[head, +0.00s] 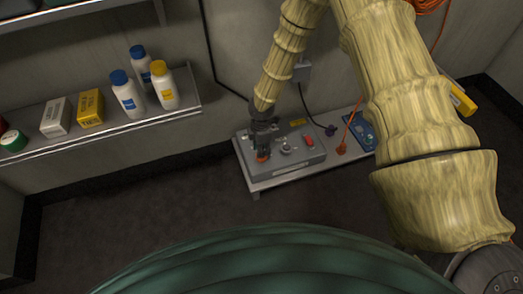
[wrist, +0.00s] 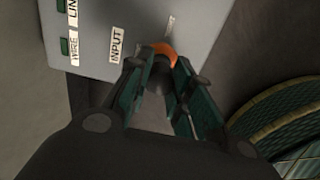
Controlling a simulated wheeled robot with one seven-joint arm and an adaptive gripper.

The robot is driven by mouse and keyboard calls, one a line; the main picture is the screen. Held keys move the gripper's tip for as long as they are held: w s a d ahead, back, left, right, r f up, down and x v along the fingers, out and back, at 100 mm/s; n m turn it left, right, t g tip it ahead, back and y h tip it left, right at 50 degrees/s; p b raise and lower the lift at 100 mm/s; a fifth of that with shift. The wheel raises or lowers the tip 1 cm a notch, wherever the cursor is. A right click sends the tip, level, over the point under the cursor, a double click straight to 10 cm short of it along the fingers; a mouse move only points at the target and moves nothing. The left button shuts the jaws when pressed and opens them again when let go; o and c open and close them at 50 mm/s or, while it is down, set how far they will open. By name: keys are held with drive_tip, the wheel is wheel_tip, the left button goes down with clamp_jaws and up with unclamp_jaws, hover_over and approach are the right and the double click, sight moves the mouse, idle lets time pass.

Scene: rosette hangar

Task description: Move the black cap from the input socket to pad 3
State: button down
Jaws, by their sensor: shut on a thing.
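My gripper (head: 262,150) reaches down to the left part of a grey device box (head: 300,160) on a low shelf. In the wrist view my gripper (wrist: 157,78) is shut on a dark round piece, the black cap (wrist: 159,71), between its fingertips. The cap is right at the orange ring of the input socket (wrist: 166,48), beside the label reading INPUT. I cannot tell whether the cap is still seated in the socket or just clear of it. In the head view the orange ring (head: 263,158) shows below the fingers. I cannot make out pad 3.
The box carries a red switch (head: 308,141) and a silver knob (head: 285,150). A blue board (head: 362,131), an orange cable (head: 341,148) and a dark plug (head: 330,130) lie to its right. A wall shelf (head: 100,133) at left holds bottles and small boxes.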

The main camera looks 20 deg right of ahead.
drive_tip(key=shift+r+p, duration=2.1)
drive_tip(key=shift+r, duration=0.1)
drive_tip(key=shift+r, duration=0.1)
